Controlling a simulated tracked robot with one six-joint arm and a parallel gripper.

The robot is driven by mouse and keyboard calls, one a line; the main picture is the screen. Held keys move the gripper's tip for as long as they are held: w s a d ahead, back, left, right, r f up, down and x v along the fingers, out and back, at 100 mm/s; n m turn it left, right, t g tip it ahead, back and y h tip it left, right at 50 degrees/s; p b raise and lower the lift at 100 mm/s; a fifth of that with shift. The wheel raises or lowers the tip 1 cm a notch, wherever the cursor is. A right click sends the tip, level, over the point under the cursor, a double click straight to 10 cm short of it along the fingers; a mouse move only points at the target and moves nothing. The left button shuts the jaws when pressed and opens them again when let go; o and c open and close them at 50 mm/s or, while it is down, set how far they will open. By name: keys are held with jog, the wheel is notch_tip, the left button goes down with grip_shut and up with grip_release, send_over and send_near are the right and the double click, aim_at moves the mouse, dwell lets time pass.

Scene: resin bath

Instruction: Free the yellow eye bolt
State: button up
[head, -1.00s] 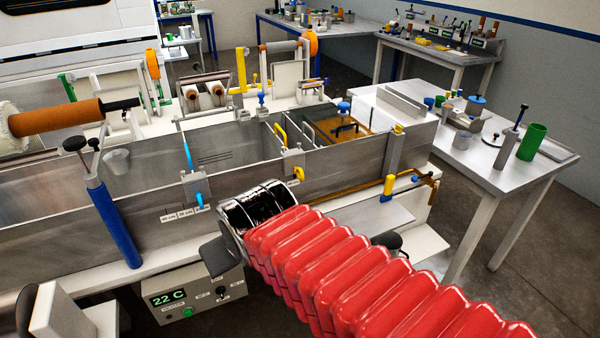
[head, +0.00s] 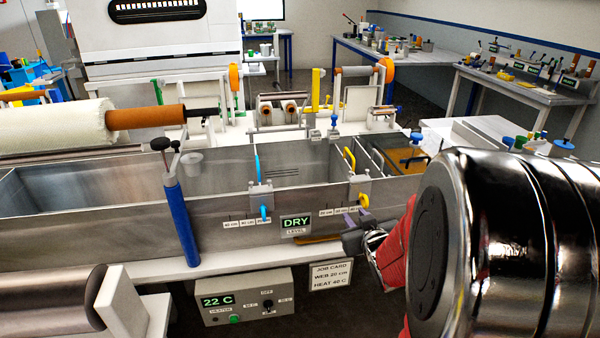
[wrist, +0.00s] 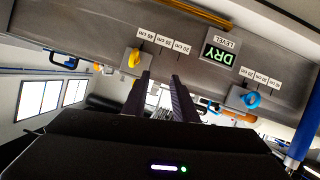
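The yellow eye bolt (head: 364,200) sits on a grey bracket (head: 361,187) on the front wall of the steel bath (head: 130,216). In the wrist view, which is upside down, the yellow eye bolt (wrist: 134,58) is upper left of my fingertips. My gripper (head: 368,217) is just below the bolt in the head view, small and partly hidden by my arm. In the wrist view my gripper (wrist: 161,76) has its two fingers apart with nothing between them. The fingers look apart from the bolt.
A blue eye bolt (head: 265,212) on a similar bracket is to the left. A DRY level display (head: 295,224) lies between the two. A heater box (head: 246,296) and a job card (head: 331,276) are below. A blue post (head: 181,222) stands at left.

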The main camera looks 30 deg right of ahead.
aim_at(368, 203)
jog(key=s+d+f+m+t, duration=0.1)
jog(key=s+d+f+t, duration=0.1)
jog(key=s+d+t, duration=0.2)
jog(key=shift+s+d+f+t, duration=0.35)
jog(key=shift+s+d, duration=0.35)
jog(key=shift+d, duration=0.15)
jog(key=shift+w, duration=0.1)
jog(key=x, duration=1.3)
jog(key=shift+w+f, duration=0.2)
jog(key=shift+w, duration=0.15)
jog(key=shift+c, duration=0.5)
jog(key=shift+d, duration=0.1)
grip_shut()
